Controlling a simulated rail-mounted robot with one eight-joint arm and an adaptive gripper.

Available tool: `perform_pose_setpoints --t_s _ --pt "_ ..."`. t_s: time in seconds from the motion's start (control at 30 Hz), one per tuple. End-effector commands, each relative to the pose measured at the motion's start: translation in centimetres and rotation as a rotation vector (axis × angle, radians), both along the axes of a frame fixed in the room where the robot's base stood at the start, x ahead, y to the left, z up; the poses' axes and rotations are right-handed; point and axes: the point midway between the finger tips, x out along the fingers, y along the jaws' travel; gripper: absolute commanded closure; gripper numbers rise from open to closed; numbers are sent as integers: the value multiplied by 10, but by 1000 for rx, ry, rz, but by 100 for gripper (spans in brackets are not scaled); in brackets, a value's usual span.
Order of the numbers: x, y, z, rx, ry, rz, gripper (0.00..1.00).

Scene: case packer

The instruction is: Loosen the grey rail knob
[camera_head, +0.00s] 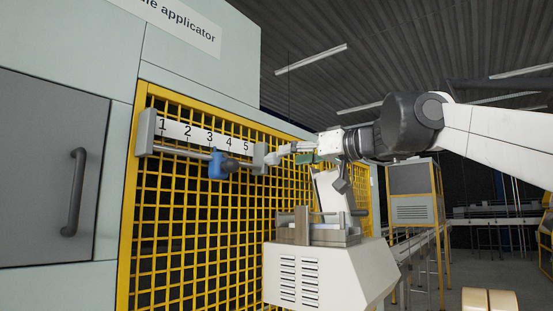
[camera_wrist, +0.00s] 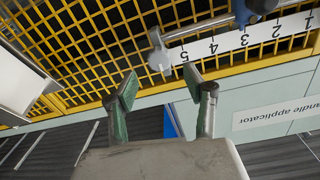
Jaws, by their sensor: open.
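A rail with a number scale (camera_head: 203,136) runs across the yellow mesh guard. A blue slider (camera_head: 216,165) sits on it near marks 3 and 4. A dark grey, rounded knob (camera_head: 230,165) sticks out of the slider; I take it for the rail knob. In the wrist view the knob (camera_wrist: 262,5) and slider (camera_wrist: 241,14) are at the top edge, partly cut off. My gripper (camera_head: 292,156) is to the right of the rail's right end bracket (camera_head: 260,158). In the wrist view my gripper (camera_wrist: 160,86) is open and empty, apart from the knob.
The end bracket (camera_wrist: 159,52) is just beyond my fingertips in the wrist view. The yellow mesh (camera_head: 190,240) lies behind the rail. A cabinet door with a dark handle (camera_head: 75,190) is at the left. A conveyor (camera_head: 490,212) stands at the back right.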

Motion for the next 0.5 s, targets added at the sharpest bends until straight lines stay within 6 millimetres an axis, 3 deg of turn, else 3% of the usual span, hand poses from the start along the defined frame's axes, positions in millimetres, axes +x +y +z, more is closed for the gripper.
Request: perform_pose_setpoints --t_s 0.2,0.5 --pt "24 30 1 -1 0 2 53" --pt "39 47 0 -1 1 0 53"
